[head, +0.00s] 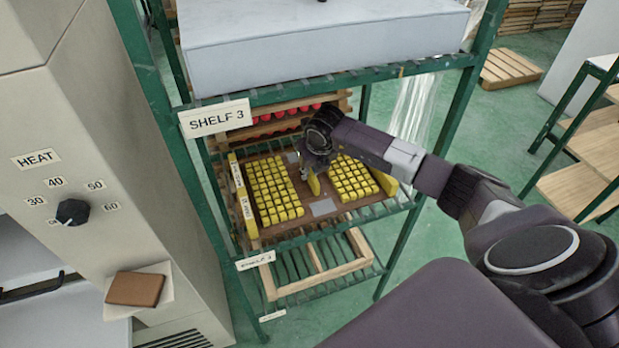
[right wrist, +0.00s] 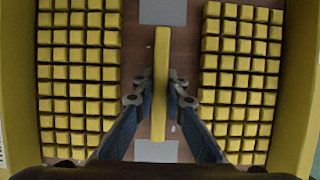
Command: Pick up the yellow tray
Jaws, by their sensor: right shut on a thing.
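The yellow tray (head: 323,207) sits on a lower level of the green shelf rack, below the SHELF 3 label. It has a brown base, yellow side walls and two blocks of small yellow cubes, with a narrow yellow bar between them. My right gripper (head: 315,172) reaches in from the right over the tray's middle. In the right wrist view my right gripper (right wrist: 162,88) is shut on the yellow bar (right wrist: 162,45), one finger on each side. The tray's right wall also shows there (right wrist: 297,120). My left gripper is not in view.
A large pale box (head: 320,45) stands on the level above, close over my arm. Red round items (head: 290,112) are behind the tray. A wooden frame (head: 345,268) lies on the level below. A HEAT cabinet (head: 120,200) stands at left. Green floor is open at right.

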